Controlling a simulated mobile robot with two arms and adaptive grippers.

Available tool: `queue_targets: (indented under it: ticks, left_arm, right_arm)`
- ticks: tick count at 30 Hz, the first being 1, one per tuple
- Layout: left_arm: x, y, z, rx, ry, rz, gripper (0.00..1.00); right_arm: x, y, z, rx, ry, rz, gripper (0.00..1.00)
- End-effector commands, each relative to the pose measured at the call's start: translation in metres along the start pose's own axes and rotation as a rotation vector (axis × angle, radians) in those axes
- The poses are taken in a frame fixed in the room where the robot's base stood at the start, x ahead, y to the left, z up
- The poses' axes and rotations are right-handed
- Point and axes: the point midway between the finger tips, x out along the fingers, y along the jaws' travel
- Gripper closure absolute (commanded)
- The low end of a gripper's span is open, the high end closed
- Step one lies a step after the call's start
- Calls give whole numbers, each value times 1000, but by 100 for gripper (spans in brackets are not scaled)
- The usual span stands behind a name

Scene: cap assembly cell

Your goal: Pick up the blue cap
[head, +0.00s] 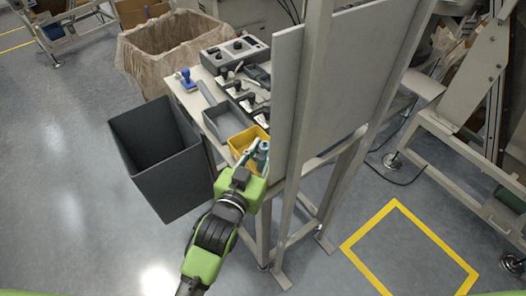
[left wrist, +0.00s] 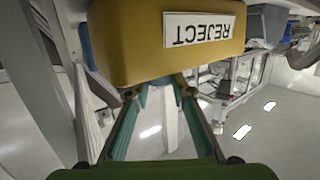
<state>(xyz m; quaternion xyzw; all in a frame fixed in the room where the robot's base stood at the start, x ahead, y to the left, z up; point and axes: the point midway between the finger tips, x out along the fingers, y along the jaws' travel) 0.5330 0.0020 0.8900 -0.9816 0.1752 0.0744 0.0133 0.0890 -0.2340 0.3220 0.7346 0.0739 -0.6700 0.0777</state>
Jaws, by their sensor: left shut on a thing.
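My left gripper (head: 261,145) is at the near side of the yellow bin (head: 240,142), at the near end of the workbench. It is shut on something. The bin has an upside-down REJECT label there. I cannot make out a blue cap for certain in either view. A small blue item (head: 186,79) stands at the bench's far left corner. My right gripper is not in view.
A grey tray (head: 222,121) lies behind the yellow bin, with dark fixtures (head: 243,93) further back. A dark waste bin (head: 160,155) stands left of the bench. A tall grey panel (head: 290,85) and post rise close at the right. Floor at the front left is clear.

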Motion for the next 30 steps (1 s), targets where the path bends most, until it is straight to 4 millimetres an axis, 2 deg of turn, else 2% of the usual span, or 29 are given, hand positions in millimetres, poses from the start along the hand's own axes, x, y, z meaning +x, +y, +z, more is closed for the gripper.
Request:
queue_targets:
  ticks: [4,6,24,30]
  left_arm:
    - [-3,0,-25,-1,6,0,84]
    - [-16,0,-18,-1,-2,1,84]
    - [-133,0,2,-1,-5,1,84]
    - [-163,0,5,0,-3,0,84]
  right_arm:
    - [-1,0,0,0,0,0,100]
    - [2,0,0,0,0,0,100]
    - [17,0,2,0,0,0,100]
    - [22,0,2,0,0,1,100]
